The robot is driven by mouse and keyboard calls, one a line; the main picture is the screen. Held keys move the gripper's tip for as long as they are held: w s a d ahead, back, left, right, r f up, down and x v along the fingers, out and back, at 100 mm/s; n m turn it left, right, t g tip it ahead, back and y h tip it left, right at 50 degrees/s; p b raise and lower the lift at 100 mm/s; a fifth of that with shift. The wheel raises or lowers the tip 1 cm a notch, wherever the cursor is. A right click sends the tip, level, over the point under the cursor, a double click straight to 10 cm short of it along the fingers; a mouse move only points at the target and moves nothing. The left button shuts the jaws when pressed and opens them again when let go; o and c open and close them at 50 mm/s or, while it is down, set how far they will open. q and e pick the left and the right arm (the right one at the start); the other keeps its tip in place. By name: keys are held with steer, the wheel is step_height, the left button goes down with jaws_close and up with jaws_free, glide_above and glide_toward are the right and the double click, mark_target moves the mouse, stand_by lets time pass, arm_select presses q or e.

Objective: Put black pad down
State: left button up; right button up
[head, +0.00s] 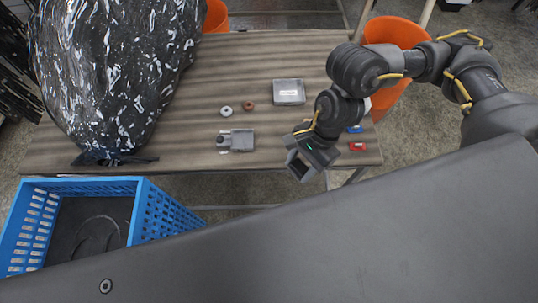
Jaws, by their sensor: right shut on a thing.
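My right gripper (301,164) comes in from the right and hangs over the front edge of the wooden table (190,85), right of its middle. It points down toward the front left and is shut on a small dark square piece, which looks like the black pad; the gripper partly hides it. The piece is held clear of the tabletop's front edge, though its exact height is hard to tell. My left gripper is not in view.
A large shiny black bag (112,65) fills the table's left. A grey device (237,141), two rings, a clear-lidded box (289,92) and red and blue pieces (357,146) lie on the table. A blue crate (165,212) stands front left. Orange bins (398,32) stand behind.

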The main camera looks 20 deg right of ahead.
steer(key=shift+s+a+m+t, duration=0.2)
steer(key=shift+s+a+m, duration=0.05)
steer(key=shift+s+m, duration=0.25)
steer(key=shift+s+a+m+t, duration=0.2)
steer(key=shift+s+m, duration=0.15)
steer(key=shift+m, duration=0.25)
steer(key=shift+s+a+m, duration=0.1)
steer(key=shift+m, duration=0.3)
steer(key=w+a+f, duration=0.1)
steer(key=w+f, duration=0.2)
steer(key=w, duration=0.1)
steer(key=w+a+f+p, duration=0.1)
steer(key=w+f, duration=0.2)
steer(key=w, duration=0.1)
steer(key=w+a+f+p, duration=0.1)
steer(key=w+f, duration=0.2)
steer(key=w, duration=0.2)
steer(key=shift+a, duration=0.1)
steer(key=shift+w+a+f, duration=0.1)
steer(key=shift+w+f, duration=0.05)
steer(key=shift+f, duration=0.2)
steer(key=shift+f+p, duration=0.35)
step_height(320, 180, down, 2)
steer(key=shift+w+f+p, duration=0.1)
steer(key=shift+p, duration=0.4)
steer(key=shift+f, duration=0.15)
